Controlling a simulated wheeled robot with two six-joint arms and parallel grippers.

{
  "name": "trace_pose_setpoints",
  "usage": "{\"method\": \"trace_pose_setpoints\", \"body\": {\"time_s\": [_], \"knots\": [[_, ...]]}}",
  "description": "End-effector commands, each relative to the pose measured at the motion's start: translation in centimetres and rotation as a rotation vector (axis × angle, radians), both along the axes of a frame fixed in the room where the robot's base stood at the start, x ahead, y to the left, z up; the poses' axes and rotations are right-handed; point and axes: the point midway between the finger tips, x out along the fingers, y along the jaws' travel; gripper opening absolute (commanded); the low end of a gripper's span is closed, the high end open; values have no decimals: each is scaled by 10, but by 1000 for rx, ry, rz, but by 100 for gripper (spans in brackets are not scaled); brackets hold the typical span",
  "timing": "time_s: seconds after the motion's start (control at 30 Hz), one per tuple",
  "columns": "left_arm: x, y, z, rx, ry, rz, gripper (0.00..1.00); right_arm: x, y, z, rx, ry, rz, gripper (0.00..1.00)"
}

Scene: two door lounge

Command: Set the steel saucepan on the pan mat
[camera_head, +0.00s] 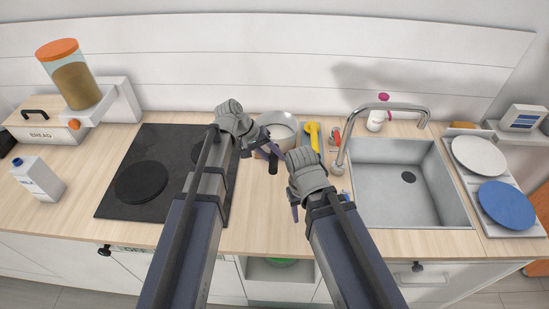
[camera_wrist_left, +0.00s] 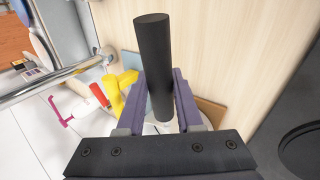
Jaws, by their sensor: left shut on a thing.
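The steel saucepan (camera_head: 280,122) is at the back of the counter, right of the hob, mostly in view behind my grippers. Its black handle (camera_wrist_left: 154,60) points toward me. My left gripper (camera_head: 272,152) is shut on this handle, with a finger on each side in the left wrist view (camera_wrist_left: 158,100). A brown, cork-like mat (camera_wrist_left: 211,111) shows in part beneath the pan area; the rest is hidden. I cannot tell whether the pan touches it. My right gripper (camera_head: 294,208) is apart from the pan, over the counter in front; its jaw opening is unclear.
A black hob (camera_head: 140,182) lies left and a sink (camera_head: 385,180) with a tap (camera_head: 345,140) right. A yellow item (camera_head: 313,135) stands close to the pan's right side. A carton (camera_head: 38,178) and bread box (camera_head: 45,122) are far left. The front counter strip is clear.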

Motion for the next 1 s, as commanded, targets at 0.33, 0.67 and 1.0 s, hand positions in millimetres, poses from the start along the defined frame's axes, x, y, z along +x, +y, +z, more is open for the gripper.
{"method": "trace_pose_setpoints", "body": {"time_s": [0.33, 0.67, 1.0], "knots": [[0, 0, -2, 0, 0, 0, 65, 0, 0, -2, 0, 0, 0, 50], [0, 0, 4, 0, 0, 0, 65, 0, 0, 4, 0, 0, 0, 50], [-3, 30, 53, 0, -1, 2, 65, 0, 0, 53, 0, 0, 2, 50]]}}
